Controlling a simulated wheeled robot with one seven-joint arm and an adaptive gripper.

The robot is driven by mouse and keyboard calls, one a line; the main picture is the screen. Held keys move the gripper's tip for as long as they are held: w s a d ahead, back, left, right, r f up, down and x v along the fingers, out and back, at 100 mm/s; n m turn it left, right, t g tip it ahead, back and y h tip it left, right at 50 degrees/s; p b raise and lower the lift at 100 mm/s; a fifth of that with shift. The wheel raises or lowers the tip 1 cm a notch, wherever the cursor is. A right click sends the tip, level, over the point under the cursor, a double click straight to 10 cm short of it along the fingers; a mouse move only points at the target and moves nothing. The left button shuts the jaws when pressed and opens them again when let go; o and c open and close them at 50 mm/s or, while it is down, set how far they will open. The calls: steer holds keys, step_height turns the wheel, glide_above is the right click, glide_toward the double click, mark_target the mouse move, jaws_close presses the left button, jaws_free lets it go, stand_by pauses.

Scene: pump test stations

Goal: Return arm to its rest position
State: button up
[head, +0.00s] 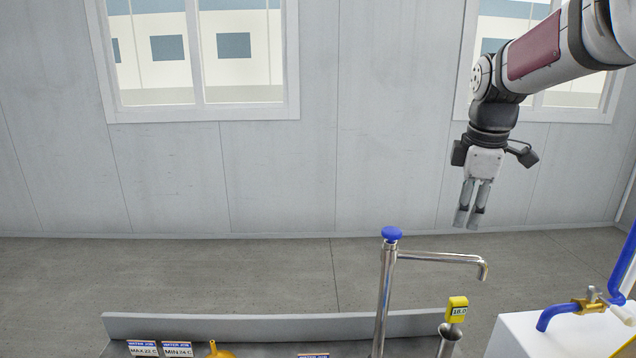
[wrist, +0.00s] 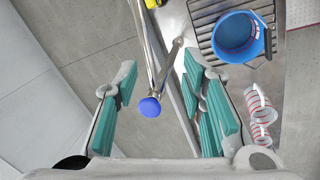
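My gripper (head: 468,218) hangs pointing down from my raised arm at the upper right of the head view, in front of the grey wall. In the wrist view its two teal-padded fingers (wrist: 158,75) stand apart with nothing held between them. A steel tap with a blue knob (head: 391,234) stands below and to the left of the gripper in the head view. The same blue knob (wrist: 150,107) shows between the fingers in the wrist view, with its pipe running away from it. I see no contact between the gripper and the tap.
A blue bucket (wrist: 217,50) stands on a slatted grate, near a clear vessel with red marks (wrist: 260,112). A yellow thermometer (head: 457,307) reads 18.0. A brass valve with blue pipe (head: 588,304) is at right. Water job labels (head: 177,349) and a yellow funnel (head: 219,351) sit low.

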steer(key=s+a+r+m+t, duration=0.1)
steer(key=s+a+m, duration=0.3)
steer(key=s, duration=0.4)
steer(key=s+a+r+m+t, duration=0.1)
steer(key=s+a+r+m, duration=0.2)
steer(key=s, duration=0.4)
steer(key=s+a+f+m, duration=0.2)
steer(key=s+f+m, duration=0.1)
steer(key=s, duration=0.3)
steer(key=s+a+f+m, duration=0.1)
steer(key=s+f+m, duration=0.2)
steer(key=s, duration=0.3)
steer(key=shift+s+a+m+t+y, duration=0.15)
steer(key=shift+a+m+t+y, duration=0.15)
steer(key=shift+a+t+y, duration=0.1)
